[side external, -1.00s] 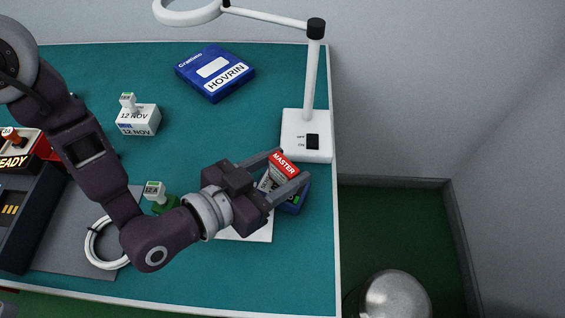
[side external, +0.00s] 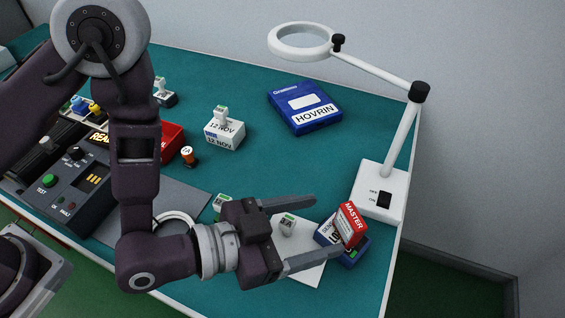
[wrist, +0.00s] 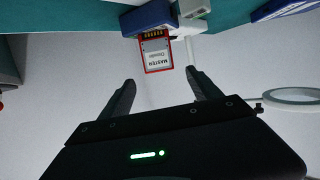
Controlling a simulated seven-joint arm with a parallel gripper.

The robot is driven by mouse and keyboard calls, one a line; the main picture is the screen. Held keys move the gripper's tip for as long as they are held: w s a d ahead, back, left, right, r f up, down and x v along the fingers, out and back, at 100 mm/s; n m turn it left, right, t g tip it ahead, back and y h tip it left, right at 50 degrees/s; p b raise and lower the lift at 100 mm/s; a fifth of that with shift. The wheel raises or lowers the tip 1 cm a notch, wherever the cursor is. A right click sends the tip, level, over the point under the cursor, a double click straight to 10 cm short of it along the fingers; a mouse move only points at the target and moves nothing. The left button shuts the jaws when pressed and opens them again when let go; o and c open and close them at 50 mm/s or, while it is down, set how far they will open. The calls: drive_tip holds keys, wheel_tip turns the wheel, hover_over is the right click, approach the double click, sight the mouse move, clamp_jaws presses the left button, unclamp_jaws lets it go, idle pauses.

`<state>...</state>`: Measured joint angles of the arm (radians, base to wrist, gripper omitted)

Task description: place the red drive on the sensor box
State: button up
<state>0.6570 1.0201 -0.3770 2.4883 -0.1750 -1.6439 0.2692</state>
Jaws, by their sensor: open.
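The red drive (side external: 352,221), with a red MASTER label and a pale face, is tilted on a small dark blue box (side external: 352,256) near the table's right edge. No label reading "sensor" is legible, so I cannot tell whether this is the sensor box. In the wrist view, the red drive (wrist: 154,56) shows beyond the fingertips (wrist: 160,78), against the blue box (wrist: 146,17).
A white lamp base (side external: 378,192) stands close behind the drive. A small grey stamp-like piece (side external: 287,223) is on a white sheet (side external: 308,268) beneath the fingers. A blue HOVRIN box (side external: 304,107) and a white 12 NOV block (side external: 224,134) sit farther back.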

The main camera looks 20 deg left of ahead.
drive_tip(key=w+a+r+n+g+y, duration=0.1)
drive_tip(key=w+a+r+n+y, duration=0.15)
drive_tip(key=a+r, duration=0.5)
drive_tip(key=w+a+r+n+y, duration=0.1)
drive_tip(key=w+a+r+y, duration=0.3)
drive_tip(key=a, duration=0.6)
drive_tip(key=s+a+r+n+g+y, duration=0.2)
drive_tip(key=s+a, duration=0.6)
drive_tip(key=s, duration=0.1)
drive_tip(key=s+a+r+n+g+y, duration=0.1)
drive_tip(key=s+a+r+n+g, duration=0.1)
drive_tip(key=s+a, duration=0.7)
drive_tip(key=shift+s+r+n+y, duration=0.35)
drive_tip(key=shift+s+r+n, duration=0.25)
drive_tip(key=shift+r+n, duration=0.1)
